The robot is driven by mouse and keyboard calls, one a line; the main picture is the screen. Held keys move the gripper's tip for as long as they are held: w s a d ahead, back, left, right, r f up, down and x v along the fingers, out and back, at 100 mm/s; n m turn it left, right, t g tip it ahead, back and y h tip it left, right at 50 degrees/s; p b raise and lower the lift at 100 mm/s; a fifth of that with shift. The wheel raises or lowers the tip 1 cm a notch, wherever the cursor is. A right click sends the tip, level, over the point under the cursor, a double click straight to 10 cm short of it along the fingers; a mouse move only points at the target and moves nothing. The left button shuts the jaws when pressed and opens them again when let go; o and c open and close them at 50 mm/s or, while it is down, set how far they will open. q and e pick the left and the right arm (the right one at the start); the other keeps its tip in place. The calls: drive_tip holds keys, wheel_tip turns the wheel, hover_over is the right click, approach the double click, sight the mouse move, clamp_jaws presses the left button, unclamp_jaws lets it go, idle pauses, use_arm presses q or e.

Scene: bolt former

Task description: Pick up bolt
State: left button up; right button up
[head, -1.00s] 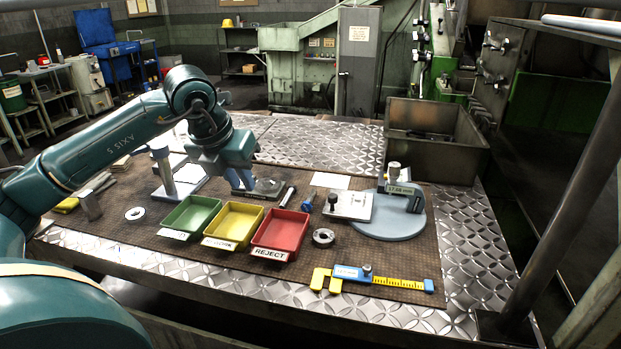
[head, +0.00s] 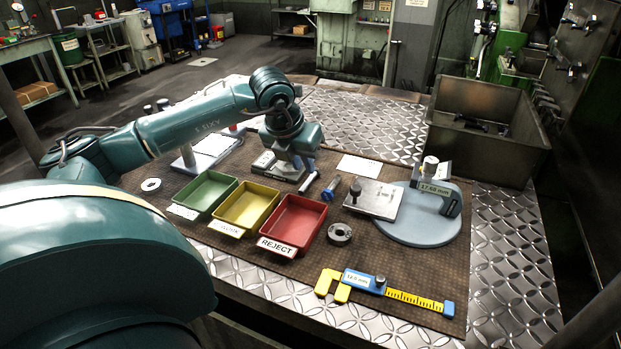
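A bolt with a blue head (head: 331,188) lies on the brown mat, left of the flat metal plate with a dark knob (head: 376,198). A slim silver pin-like piece (head: 309,183) lies just left of it. My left gripper (head: 297,168) points down close above the mat, behind the red tray and beside a dark grey block (head: 264,161). It is left of the blue-headed bolt and apart from it. Its fingertips are small and partly hidden, so I cannot tell whether they are open. My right gripper is not in view.
Green (head: 206,193), yellow (head: 246,207) and red REJECT (head: 294,223) trays stand in a row. A ring (head: 340,233), a blue-yellow caliper (head: 385,288) and a round gauge stand (head: 416,226) are on the table. A deep metal bin (head: 488,152) with dark pieces stands at the back right.

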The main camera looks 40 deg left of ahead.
sight(310, 178)
use_arm(q)
drive_tip(key=p+x, duration=0.1)
drive_tip(key=x, duration=0.4)
drive_tip(key=shift+w, duration=0.15)
drive_tip(key=shift+a, duration=0.1)
clamp_jaws()
